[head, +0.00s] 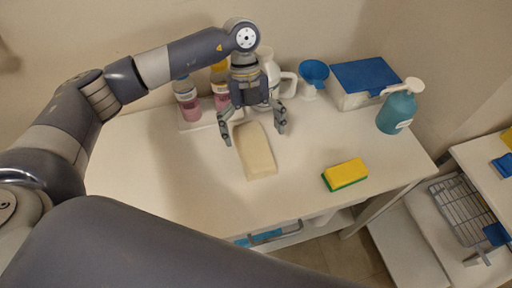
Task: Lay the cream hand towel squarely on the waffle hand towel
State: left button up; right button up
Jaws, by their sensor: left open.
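A cream folded block, which looks like the cream hand towel (256,158), lies on the white table top (180,190). Its long side runs from the back toward the front of the table. My left gripper (254,130) is open and points down at the far end of the towel, with one finger to each side. I cannot tell whether the fingers touch it. I cannot make out a separate waffle hand towel, beneath the cream one or elsewhere. My right gripper is out of view.
Pink-filled bottles (188,104), a white jug (286,84), a blue funnel (314,74), a blue-lidded box (366,78) and a teal pump bottle (397,108) line the back. A yellow-green sponge (345,173) lies right. A wire rack (460,210) is far right. The table's left is clear.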

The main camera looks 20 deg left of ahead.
aim_at(256, 145)
pick_arm(q)
jog(key=shift+p+x, duration=0.45)
jog(key=shift+x, duration=1.85)
jog(key=shift+d, duration=0.15)
jog(key=shift+c, duration=0.2)
jog(key=shift+r, duration=0.1)
jog(key=c, duration=1.1)
jog(key=shift+c, duration=0.2)
jog(key=shift+r, duration=0.65)
jog(key=shift+s+r+b, duration=0.25)
jog(key=shift+r+b, duration=0.25)
jog(key=shift+r, duration=0.6)
jog(key=s+d, duration=0.1)
jog(key=s, duration=0.4)
jog(key=s+d+r+b, duration=0.1)
jog(key=s+d, duration=0.1)
jog(key=s, duration=0.3)
jog(key=s+d+b, duration=0.1)
jog(key=s, duration=0.4)
jog(key=shift+d+r, duration=0.25)
